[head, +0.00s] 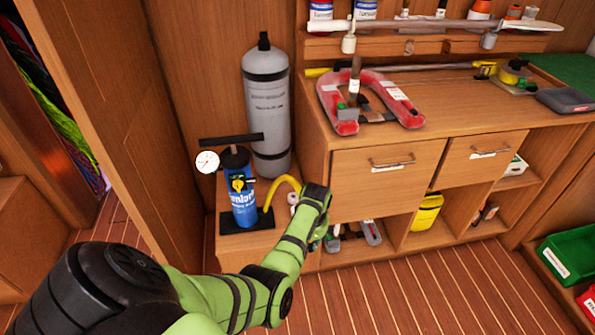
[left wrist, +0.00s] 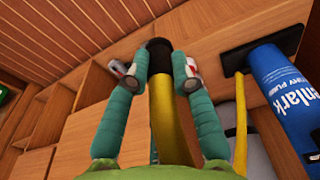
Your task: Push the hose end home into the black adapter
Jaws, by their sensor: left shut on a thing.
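The yellow hose (head: 283,181) arches from the blue pump (head: 242,200) to my left gripper (head: 293,204). In the left wrist view the hose (left wrist: 170,132) runs up between the teal fingers of my left gripper (left wrist: 159,76), which is shut on it near its end. A round black piece (left wrist: 158,47) sits at the hose's far end, just beyond the fingertips. I cannot tell whether it is the adapter or the hose's own cuff, nor how deep the hose sits. My right gripper is not in view.
The pump stands on a low wooden ledge close to the left gripper, with a grey cylinder (head: 267,108) behind it. A cabinet with drawers (head: 373,182) rises to the right. A red horseshoe-shaped thing (head: 408,109) lies on its top. The plank floor (head: 425,295) in front is clear.

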